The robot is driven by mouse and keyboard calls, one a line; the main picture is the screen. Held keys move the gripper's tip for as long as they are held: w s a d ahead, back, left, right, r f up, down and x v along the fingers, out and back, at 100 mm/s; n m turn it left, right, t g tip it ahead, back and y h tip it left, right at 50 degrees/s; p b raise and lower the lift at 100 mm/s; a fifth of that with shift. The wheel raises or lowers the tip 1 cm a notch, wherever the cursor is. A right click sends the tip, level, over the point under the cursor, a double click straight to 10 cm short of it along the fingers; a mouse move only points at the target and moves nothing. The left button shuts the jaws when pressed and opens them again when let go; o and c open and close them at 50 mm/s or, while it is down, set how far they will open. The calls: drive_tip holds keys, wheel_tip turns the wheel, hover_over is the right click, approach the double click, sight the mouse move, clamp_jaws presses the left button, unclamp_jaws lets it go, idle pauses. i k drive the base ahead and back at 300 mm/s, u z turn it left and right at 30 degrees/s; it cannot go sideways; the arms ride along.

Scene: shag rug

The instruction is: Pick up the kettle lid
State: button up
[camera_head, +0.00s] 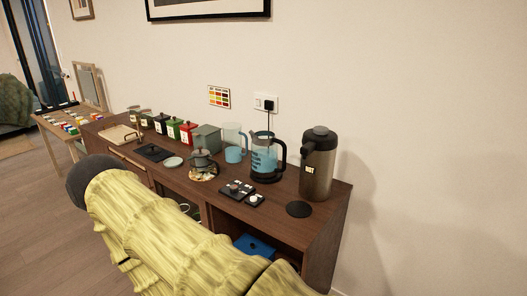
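A glass kettle (264,162) with blue-tinted contents and a black handle stands on the brown sideboard (325,212), near the wall. A cord runs from a wall plug down behind it. Its top is too small to tell whether a lid sits on it. A flat black disc (298,209) lies at the sideboard's right front; I cannot tell whether it is a lid or a coaster. My arm, with a yellow shaggy texture, crosses the lower left, in front of the sideboard. My gripper and its fingers do not show.
A tall steel flask (317,165) stands right of the kettle. A small dark pot (203,162), clear jug (234,142), black tray pieces (241,192) and coloured canisters (174,129) crowd the top. A side table (47,119) stands at far left.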

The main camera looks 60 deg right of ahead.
sight(153, 150)
drive_tip(key=z, duration=0.65)
drive_tip(key=i, duration=0.6)
drive_tip(key=z, duration=1.15)
drive_tip(key=i, duration=0.75)
drive_tip(key=z, duration=0.3)
